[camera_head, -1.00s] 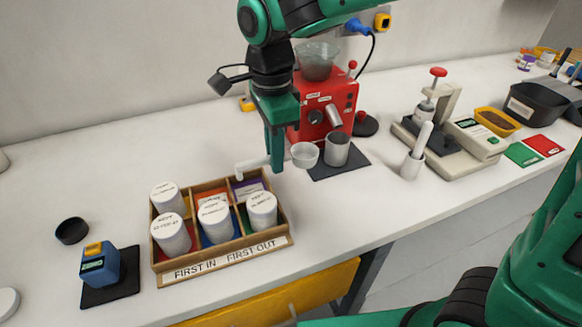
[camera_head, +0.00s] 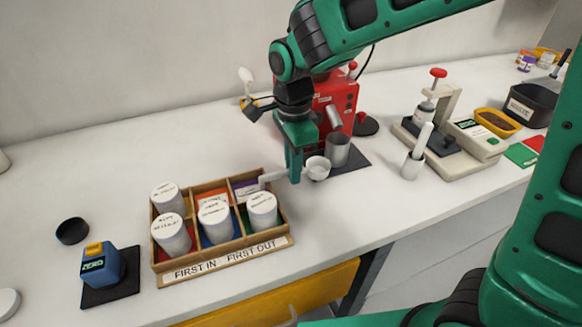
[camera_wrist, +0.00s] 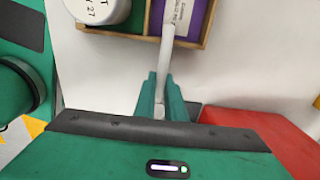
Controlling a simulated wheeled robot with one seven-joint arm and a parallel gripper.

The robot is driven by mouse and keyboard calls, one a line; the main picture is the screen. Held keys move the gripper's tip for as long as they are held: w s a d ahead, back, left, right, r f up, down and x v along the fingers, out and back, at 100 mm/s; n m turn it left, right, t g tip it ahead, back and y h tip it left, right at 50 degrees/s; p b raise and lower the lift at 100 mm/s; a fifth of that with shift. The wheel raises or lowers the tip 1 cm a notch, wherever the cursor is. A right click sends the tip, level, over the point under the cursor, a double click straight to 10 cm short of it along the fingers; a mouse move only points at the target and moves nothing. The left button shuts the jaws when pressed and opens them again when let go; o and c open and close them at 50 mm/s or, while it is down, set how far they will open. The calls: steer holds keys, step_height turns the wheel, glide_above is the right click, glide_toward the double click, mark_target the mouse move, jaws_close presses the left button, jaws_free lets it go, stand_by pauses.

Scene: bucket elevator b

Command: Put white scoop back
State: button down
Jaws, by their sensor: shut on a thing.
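My gripper (camera_head: 294,177) is shut on the handle of a white scoop. The scoop's round bowl (camera_head: 318,168) sticks out on the right of the fingers, near the grey metal cup. Its pale handle (camera_head: 272,176) points left toward the rear right compartment of the wooden rack. In the wrist view the handle (camera_wrist: 167,45) runs from between the fingers (camera_wrist: 160,100) up to the purple packet at the rack's edge. The bowl is hidden there. I cannot tell whether the handle touches the rack.
The wooden rack (camera_head: 222,250) holds several white-lidded jars. A grey metal cup (camera_head: 337,150) stands on a dark mat beside the red machine (camera_head: 336,100). A white holder (camera_head: 412,167) with a white handle stands farther right. The counter in front of the mat is clear.

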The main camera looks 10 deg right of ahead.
steer(key=shift+f, duration=0.6)
steer(key=c, duration=1.8)
jaws_free()
step_height(320, 180, up, 13)
steer(key=shift+r, duration=0.1)
